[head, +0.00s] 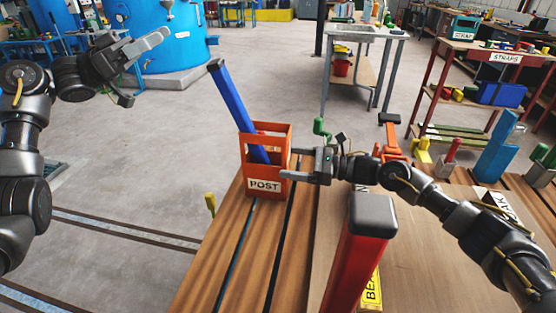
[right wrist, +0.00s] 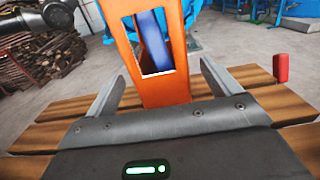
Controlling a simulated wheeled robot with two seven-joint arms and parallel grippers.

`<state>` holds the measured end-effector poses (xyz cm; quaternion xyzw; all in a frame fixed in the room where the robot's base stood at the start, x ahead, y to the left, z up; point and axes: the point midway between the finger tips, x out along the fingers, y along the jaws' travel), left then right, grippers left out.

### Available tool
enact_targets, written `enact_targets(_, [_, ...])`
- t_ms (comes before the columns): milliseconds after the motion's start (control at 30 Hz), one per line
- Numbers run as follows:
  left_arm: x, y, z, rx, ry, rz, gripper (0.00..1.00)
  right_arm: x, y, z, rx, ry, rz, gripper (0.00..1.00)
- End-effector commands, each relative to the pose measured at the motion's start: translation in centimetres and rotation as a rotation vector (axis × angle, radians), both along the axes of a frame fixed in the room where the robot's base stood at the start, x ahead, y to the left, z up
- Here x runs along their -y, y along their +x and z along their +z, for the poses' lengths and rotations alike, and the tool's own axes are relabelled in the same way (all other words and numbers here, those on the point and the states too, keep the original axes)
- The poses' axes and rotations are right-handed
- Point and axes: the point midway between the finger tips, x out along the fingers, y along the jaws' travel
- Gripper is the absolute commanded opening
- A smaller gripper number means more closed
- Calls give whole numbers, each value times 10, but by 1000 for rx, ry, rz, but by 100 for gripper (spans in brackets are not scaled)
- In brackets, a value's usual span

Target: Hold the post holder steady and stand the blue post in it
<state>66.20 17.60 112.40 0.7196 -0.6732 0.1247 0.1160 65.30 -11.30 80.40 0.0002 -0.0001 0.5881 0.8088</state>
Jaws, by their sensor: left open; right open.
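The orange post holder (head: 284,186), labelled POST, stands on the wooden slatted bench top. The blue post (head: 232,104), with a dark end cap, has its lower end inside the holder and leans to the upper left. In the right wrist view the holder (right wrist: 128,48) shows ahead, with the blue post (right wrist: 152,40) through its opening. My right gripper (head: 288,164) is open at the holder's right side, its fingers spread around the holder's near side; contact cannot be told. My left gripper (head: 146,68) is open and empty in the air, left of the post and apart from it.
A red post (head: 357,255) with a dark cap stands near the front of the bench. Orange and green clamp-like items (head: 390,140) and a light blue block (head: 496,150) are to the right. A blue tank (head: 165,40) stands behind.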

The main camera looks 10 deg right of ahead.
Motion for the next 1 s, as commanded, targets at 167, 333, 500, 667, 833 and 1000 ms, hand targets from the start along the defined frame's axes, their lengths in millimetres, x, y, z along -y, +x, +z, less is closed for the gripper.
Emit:
enact_targets(167, [0,0,0,0,0,0,52,35,-11,0,1,-1,-3,89])
enact_targets(333, [0,0,0,0,0,0,52,55,-17,0,1,0,-2,89])
enact_targets(500, [0,0,0,0,0,0,52,61,-20,0,0,1,1,89])
enact_targets(667, [0,0,10,1,0,0,52,62,-20,10,1,1,0,89])
enact_targets(833, [0,0,43,1,0,0,52,61,-20,44,1,1,0,89])
enact_targets(1000, [0,0,70,0,0,0,52,61,-20,70,0,1,0,89])
